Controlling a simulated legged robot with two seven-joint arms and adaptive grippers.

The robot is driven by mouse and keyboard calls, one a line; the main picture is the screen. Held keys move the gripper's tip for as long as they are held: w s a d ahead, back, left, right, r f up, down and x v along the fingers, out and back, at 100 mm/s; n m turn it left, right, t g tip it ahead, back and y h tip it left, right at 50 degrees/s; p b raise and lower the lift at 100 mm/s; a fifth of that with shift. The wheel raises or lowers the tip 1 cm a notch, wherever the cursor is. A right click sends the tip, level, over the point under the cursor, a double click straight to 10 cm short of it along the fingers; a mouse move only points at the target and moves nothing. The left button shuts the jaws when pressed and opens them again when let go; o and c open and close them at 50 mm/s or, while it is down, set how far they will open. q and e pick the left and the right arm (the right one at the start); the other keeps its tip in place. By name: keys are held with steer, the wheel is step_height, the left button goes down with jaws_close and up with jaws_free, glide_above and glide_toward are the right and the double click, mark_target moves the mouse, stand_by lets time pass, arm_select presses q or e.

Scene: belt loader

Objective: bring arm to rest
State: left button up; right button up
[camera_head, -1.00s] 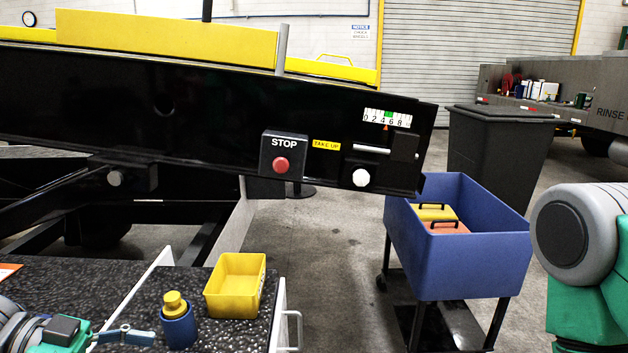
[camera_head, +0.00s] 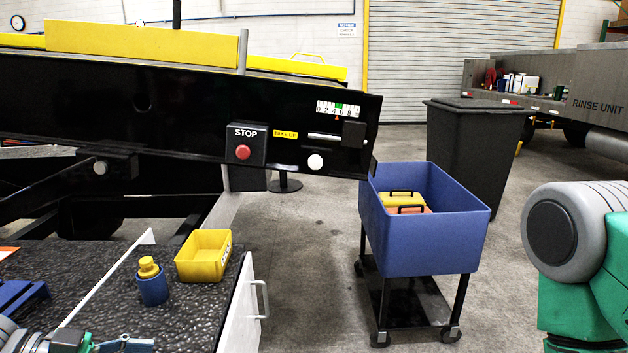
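My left gripper (camera_head: 122,345) shows only in part at the bottom left edge, low over the speckled dark worktop (camera_head: 195,312). Its fingers are cut off by the frame, so I cannot tell whether they are open or shut. My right arm comes in at the right edge as a grey joint and green link; its gripper is out of view. A blue container with a yellow top (camera_head: 151,281) stands upright on the worktop, right of and beyond the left gripper. A yellow open bin (camera_head: 204,257) sits behind it, looking empty.
The black belt loader frame (camera_head: 60,105) with a red stop button (camera_head: 243,152) spans the left and middle. A blue cart (camera_head: 432,245) holding yellow and orange handled items stands at centre right. A dark bin (camera_head: 468,145) is behind it. Floor between worktop and cart is clear.

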arm_select(q)
steer(key=s+d+f+n+t+y, duration=0.1)
steer(key=s+d+f+n+y, duration=0.15)
steer(key=f+n+y, duration=0.8)
steer(key=s+a+f+n+g+y, duration=0.1)
steer(key=s+a+f+g, duration=0.1)
steer(key=s+f, duration=0.4)
steer(key=s+a+f+n+g+y, duration=0.1)
steer(key=s+a+f+g, duration=0.1)
steer(key=s+f, duration=0.4)
steer(key=shift+s+a+f, duration=0.2)
steer(key=shift+s+a, duration=0.3)
steer(key=shift+s, duration=2.15)
arm_select(e)
steer(key=shift+a+r, duration=0.2)
steer(key=shift+a, duration=0.35)
steer(key=shift+a+r, duration=0.15)
steer(key=shift+a, duration=0.35)
